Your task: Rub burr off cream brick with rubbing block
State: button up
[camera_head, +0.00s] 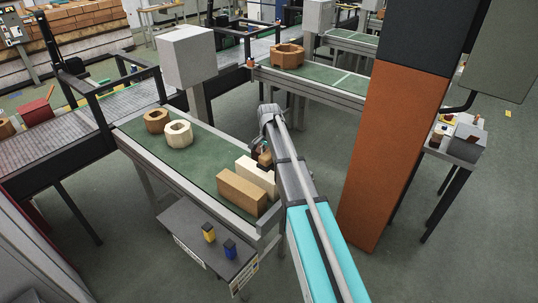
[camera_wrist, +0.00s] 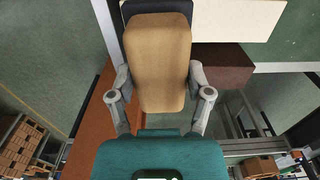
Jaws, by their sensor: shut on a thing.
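The cream brick (camera_head: 258,175) lies on the green belt at its near right end, beside a longer tan brick (camera_head: 241,193). In the wrist view the cream brick (camera_wrist: 238,18) is a pale slab at the top right, partly behind what I hold. My gripper (camera_head: 265,149) is at the far end of the cream brick. It is shut on the rubbing block (camera_wrist: 157,62), a tan block with rounded edges and a dark face at its far end. Whether this block touches the cream brick I cannot tell. I cannot make out the burr.
A brown hollow brick (camera_head: 157,120) and a cream hollow one (camera_head: 178,134) stand farther along the belt. A grey side table (camera_head: 190,240) in front bears a yellow item (camera_head: 208,232) and a blue item (camera_head: 230,249). An orange column (camera_head: 390,150) rises right of my arm.

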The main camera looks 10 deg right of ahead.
aim_at(269, 163)
jog(key=shift+r+p, duration=1.05)
jog(key=shift+r, duration=0.25)
jog(key=shift+f, duration=0.1)
notch_tip(269, 163, down, 8)
jog(key=b, duration=0.7)
jog(key=shift+r+b, duration=0.25)
jog(key=shift+b, duration=0.05)
jog(key=shift+r, duration=0.1)
